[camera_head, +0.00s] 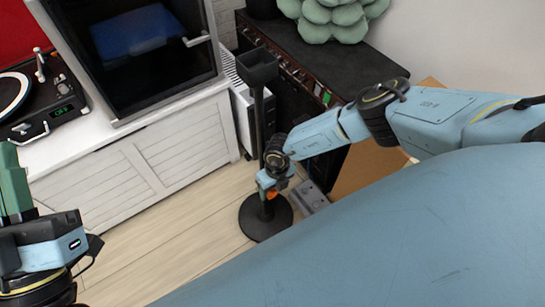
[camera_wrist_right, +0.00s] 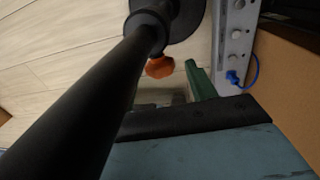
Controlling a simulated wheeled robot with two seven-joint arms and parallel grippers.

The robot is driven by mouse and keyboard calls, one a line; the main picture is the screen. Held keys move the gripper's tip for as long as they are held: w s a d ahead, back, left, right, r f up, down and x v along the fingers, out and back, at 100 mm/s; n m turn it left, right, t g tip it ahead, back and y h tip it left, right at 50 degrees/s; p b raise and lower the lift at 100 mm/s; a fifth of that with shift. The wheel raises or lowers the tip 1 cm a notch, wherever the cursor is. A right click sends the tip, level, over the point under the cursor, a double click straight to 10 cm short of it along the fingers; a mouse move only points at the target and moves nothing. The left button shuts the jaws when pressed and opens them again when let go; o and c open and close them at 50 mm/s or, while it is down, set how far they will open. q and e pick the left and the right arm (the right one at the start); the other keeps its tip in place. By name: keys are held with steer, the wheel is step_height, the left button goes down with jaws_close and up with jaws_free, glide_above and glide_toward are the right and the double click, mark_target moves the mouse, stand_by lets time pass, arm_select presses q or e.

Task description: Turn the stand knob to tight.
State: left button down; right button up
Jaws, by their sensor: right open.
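The stand has a thin black pole (camera_head: 259,115), a small dark tray top (camera_head: 257,68) and a round black base (camera_head: 265,222) on the floor. Its orange knob (camera_head: 271,195) sits low on the pole, partly hidden by my right gripper (camera_head: 267,184). In the right wrist view the orange knob (camera_wrist_right: 160,67) shows beside the collar, with one green finger (camera_wrist_right: 200,82) to its right, apart from it. My right gripper is open. My left gripper (camera_head: 12,180) is at the left edge, away from the stand; its opening is unclear.
A grey power strip (camera_head: 309,196) lies on the floor right of the base; its blue plug (camera_wrist_right: 233,76) shows in the wrist view. A white cabinet (camera_head: 150,155) stands left, a black cabinet (camera_head: 330,60) behind, a cardboard box (camera_head: 368,165) right. Floor left of the base is clear.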

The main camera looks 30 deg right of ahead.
arm_select(q)
steer(key=shift+s+a+r+t+b, duration=0.15)
steer(key=shift+s+r+t+b, duration=0.3)
steer(key=shift+s+t, duration=0.35)
arm_select(e)
steer(key=shift+a+f, duration=0.1)
steer(key=shift+f, duration=0.75)
